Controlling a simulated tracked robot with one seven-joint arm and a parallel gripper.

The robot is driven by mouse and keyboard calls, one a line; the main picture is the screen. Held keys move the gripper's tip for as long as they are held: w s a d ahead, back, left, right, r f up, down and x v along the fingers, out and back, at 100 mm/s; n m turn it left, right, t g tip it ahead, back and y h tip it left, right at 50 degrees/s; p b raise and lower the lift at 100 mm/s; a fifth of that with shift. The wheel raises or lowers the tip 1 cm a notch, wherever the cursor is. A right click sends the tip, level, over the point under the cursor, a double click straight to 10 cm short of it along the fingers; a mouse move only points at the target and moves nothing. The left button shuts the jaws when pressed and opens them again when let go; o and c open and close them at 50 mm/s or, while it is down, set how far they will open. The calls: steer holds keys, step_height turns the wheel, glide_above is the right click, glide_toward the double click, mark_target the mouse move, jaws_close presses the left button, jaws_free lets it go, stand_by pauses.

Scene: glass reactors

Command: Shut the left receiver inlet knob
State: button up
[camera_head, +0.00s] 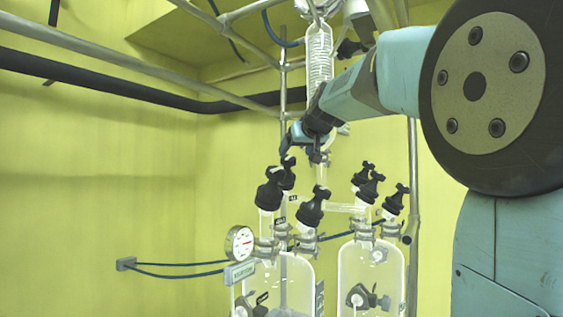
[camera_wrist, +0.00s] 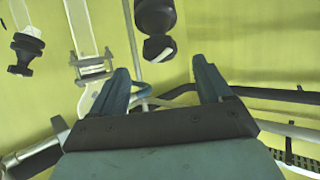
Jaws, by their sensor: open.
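The left glass receiver (camera_head: 283,280) stands at lower centre in the head view, with several black knobs on its necks. They include a left knob (camera_head: 269,190), one just behind it (camera_head: 288,172) and a right one (camera_head: 313,208). I cannot tell which is the inlet knob. My gripper (camera_head: 304,149) is just above these knobs, apart from them as far as I can see. In the wrist view my gripper (camera_wrist: 163,84) is open and empty. A black knob (camera_wrist: 155,18) shows beyond the fingertips, lined up with the gap between them.
The right receiver (camera_head: 371,275) with several black knobs stands close by. A round gauge (camera_head: 240,243) is at the left receiver's left. A coiled glass condenser (camera_head: 319,55) and metal frame pipes surround the arm. In the wrist view a clamped glass tube (camera_wrist: 85,35) is near the left finger.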

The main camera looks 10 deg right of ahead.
mark_target(290, 158)
steer(key=x, duration=0.7)
steer(key=shift+w+f, duration=0.2)
steer(key=shift+w, duration=0.15)
steer(key=c, duration=1)
steer(key=shift+m+h, duration=0.7)
steer(key=shift+m, duration=0.3)
steer(key=o, duration=1)
steer(key=v, duration=1.3)
steer(key=shift+s+r, duration=0.15)
steer(key=shift+s, duration=0.2)
